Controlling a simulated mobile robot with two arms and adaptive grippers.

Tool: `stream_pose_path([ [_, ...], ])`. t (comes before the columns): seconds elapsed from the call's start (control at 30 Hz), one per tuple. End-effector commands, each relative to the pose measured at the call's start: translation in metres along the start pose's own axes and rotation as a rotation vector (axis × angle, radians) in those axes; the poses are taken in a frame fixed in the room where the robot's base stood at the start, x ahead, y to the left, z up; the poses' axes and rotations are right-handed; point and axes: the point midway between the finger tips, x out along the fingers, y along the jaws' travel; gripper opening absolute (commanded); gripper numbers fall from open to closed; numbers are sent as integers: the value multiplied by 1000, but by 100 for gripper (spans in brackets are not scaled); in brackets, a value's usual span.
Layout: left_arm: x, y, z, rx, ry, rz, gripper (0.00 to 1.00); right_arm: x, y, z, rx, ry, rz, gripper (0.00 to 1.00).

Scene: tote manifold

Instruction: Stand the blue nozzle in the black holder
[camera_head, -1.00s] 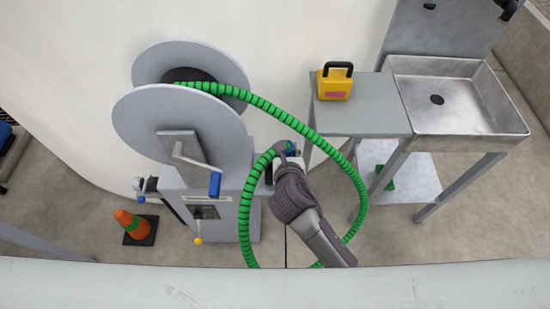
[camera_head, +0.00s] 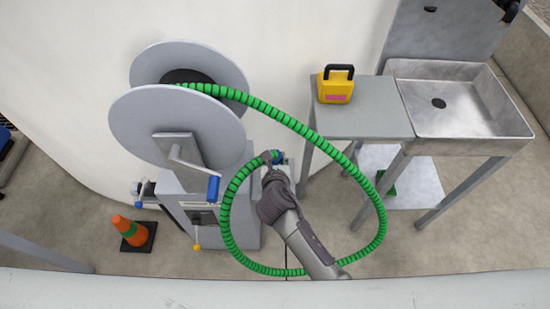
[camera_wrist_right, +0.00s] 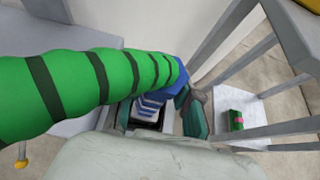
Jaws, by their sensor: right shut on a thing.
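The green ribbed hose (camera_head: 376,190) loops from the reel to my right gripper (camera_head: 275,158), beside the reel's base. In the right wrist view the hose ends in the blue nozzle (camera_wrist_right: 154,104), which has pale stripes and points downward. My right gripper (camera_wrist_right: 163,112) is shut on it, with a dark finger on either side. The black holder (camera_wrist_right: 146,124) shows as a dark frame just below and around the nozzle's lower end. I cannot tell whether the tip is inside it. In the head view my gripper mostly hides nozzle and holder. My left gripper is not in view.
The grey reel (camera_head: 165,125) with a blue-handled crank (camera_head: 213,188) stands to the left. A table (camera_head: 375,118) with a yellow case (camera_head: 335,84) and a metal sink (camera_head: 470,105) are to the right. An orange cone (camera_head: 130,230) stands on the floor at left.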

Motion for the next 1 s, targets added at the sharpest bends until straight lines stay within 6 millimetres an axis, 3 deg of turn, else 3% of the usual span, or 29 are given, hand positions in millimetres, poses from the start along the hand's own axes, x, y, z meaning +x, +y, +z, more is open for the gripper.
stream_pose_path([
  [0.03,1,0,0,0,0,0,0,1,0,-1,-2,-1,0,0],
  [0.07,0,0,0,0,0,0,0,1,0,-1,-1,0,0,38],
  [0.2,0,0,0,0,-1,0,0,1,0,-1,-1,0,0,58],
  [0.57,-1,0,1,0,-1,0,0,-3,0,2,0,0,0,58],
  [0.67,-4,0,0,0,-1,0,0,-16,-1,2,-1,1,-1,58],
  [1.0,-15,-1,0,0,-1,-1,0,-88,0,2,-1,0,0,58],
])
